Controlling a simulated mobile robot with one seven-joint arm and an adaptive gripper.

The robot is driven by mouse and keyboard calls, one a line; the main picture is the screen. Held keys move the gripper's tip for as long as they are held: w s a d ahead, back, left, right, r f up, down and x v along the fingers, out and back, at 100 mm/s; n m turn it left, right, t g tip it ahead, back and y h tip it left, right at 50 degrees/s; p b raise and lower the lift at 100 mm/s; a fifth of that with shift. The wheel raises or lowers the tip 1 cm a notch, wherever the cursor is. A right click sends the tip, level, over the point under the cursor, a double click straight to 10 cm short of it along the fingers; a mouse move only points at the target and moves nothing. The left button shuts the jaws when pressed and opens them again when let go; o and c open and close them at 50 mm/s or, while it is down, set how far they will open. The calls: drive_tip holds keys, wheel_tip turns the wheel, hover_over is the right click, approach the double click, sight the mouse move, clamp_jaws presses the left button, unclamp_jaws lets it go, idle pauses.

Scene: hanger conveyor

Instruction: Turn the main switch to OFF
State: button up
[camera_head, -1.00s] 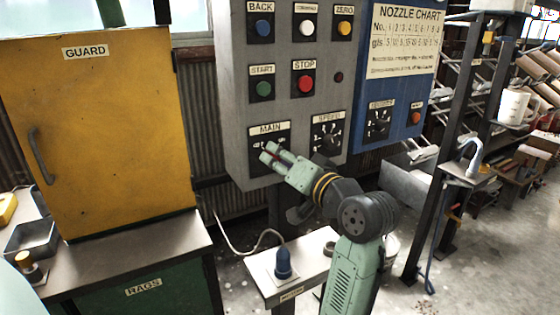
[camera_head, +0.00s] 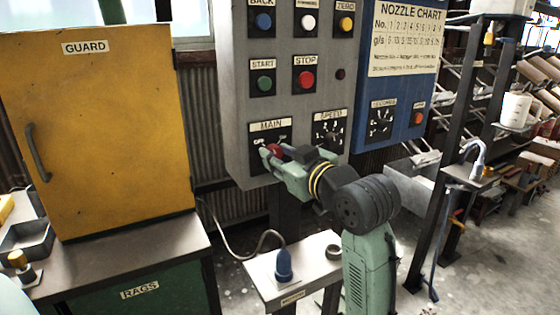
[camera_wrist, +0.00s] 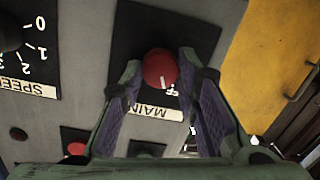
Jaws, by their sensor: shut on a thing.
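The main switch is a red round knob (camera_wrist: 160,69) on a black plate under the MAIN label (camera_wrist: 156,112), which appears upside down in the wrist view. A short white mark on the knob points towards the label side, close to partly hidden lettering. In the head view the knob (camera_head: 274,150) shows at the lower left of the grey panel. My gripper (camera_wrist: 163,75) is shut on the knob, one finger on each side. In the head view my gripper (camera_head: 275,153) reaches the panel from the right and hides part of the plate.
The SPEED dial (camera_head: 328,132) sits just right of the switch. START (camera_head: 264,82) and STOP (camera_head: 306,79) buttons are above it. The yellow guard door (camera_head: 110,140) is to the left.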

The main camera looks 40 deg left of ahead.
drive_tip(key=n+b, duration=0.1)
drive_tip(key=n, duration=0.2)
drive_tip(key=shift+n+t, duration=0.3)
idle(0.3)
drive_tip(key=o, duration=1.2)
drive_tip(key=shift+c, duration=0.2)
drive_tip(key=v, duration=1.2)
drive_tip(key=shift+r, duration=0.1)
